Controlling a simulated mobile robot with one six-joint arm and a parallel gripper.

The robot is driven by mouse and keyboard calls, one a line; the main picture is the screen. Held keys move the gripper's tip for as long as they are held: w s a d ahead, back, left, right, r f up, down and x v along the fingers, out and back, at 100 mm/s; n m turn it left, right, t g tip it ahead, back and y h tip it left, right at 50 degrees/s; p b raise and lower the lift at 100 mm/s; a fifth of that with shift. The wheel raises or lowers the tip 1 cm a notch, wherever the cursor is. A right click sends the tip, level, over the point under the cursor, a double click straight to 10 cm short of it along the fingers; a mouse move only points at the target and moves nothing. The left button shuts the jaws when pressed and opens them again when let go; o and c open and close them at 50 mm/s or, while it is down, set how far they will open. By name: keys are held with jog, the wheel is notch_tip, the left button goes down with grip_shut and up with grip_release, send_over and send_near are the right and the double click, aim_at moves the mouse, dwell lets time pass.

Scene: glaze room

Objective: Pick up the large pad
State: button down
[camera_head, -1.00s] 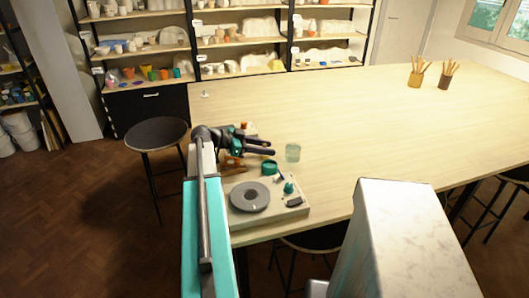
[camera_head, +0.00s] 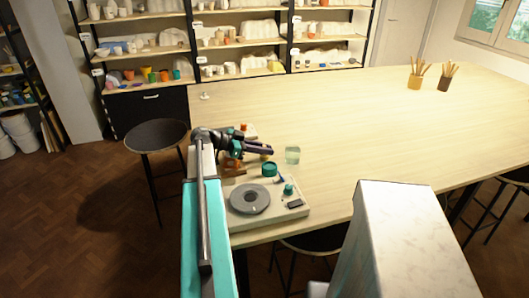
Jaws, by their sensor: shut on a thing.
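My gripper (camera_head: 270,149) is over the near left part of the table, just behind the turntable device. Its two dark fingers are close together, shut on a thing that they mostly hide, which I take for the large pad. A small yellowish bit (camera_head: 266,157) shows just under the fingertips. I cannot tell whether it is part of the pad or a separate thing.
A cream device with a grey disc (camera_head: 250,199) stands at the near left table edge. A teal round container (camera_head: 269,169) and a clear glass (camera_head: 292,155) stand close by. An orange-brown object (camera_head: 232,166) is below the arm.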

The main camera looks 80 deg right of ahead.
aim_at(265, 145)
jog(key=shift+r, duration=0.15)
jog(key=shift+r+b, duration=1.15)
jog(key=shift+r, duration=3.7)
jog(key=shift+w, duration=0.1)
